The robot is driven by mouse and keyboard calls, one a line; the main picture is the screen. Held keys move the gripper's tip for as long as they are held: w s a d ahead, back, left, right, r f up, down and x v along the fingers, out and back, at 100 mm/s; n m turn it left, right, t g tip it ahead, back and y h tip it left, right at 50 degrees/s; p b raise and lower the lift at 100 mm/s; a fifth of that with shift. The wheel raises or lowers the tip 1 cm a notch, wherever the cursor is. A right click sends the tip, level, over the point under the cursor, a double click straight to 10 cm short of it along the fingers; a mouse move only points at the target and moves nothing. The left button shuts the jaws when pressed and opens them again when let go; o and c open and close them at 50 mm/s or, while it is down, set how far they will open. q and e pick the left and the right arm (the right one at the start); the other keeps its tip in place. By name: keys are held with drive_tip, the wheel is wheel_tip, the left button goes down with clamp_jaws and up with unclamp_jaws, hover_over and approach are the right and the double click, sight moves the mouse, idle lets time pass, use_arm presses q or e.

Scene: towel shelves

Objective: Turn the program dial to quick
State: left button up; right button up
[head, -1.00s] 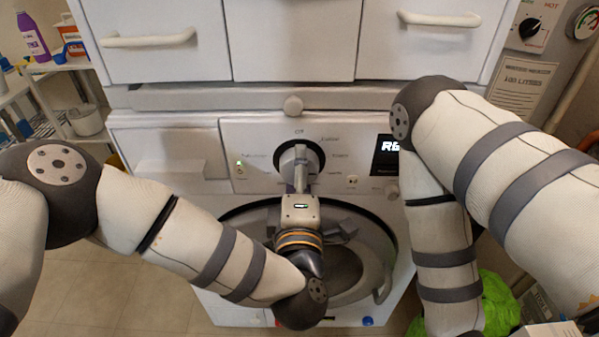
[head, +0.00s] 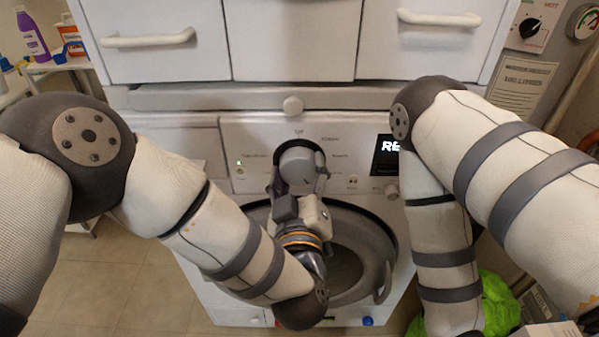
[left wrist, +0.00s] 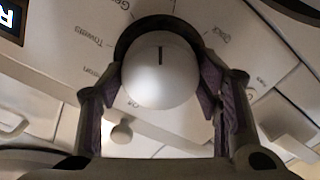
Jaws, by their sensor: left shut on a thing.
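The round grey program dial (head: 297,166) sits on the washer's front panel, below the "OFF" mark. In the left wrist view the dial (left wrist: 160,72) fills the middle, with a dark pointer line at the top of its face. A label that looks like "Quick" (left wrist: 222,37) is to the right of that line; "Towels" (left wrist: 90,38) is to the left. My left gripper (head: 297,181) is shut on the dial, one finger on each side, as the left wrist view (left wrist: 160,90) also shows. My right gripper is out of view; only my right arm shows.
A lit display (head: 388,147) is right of the dial. The round washer door (head: 350,250) lies below, behind my left wrist. White drawers (head: 295,40) stand above the panel. A green cloth (head: 495,300) lies at lower right.

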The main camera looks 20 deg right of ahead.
use_arm(q)
drive_tip(key=m, duration=0.5)
drive_tip(key=shift+m, duration=2.6)
drive_tip(key=o, duration=1.2)
drive_tip(key=v, duration=0.7)
drive_tip(key=shift+s+a, duration=0.1)
drive_tip(key=shift+s, duration=0.15)
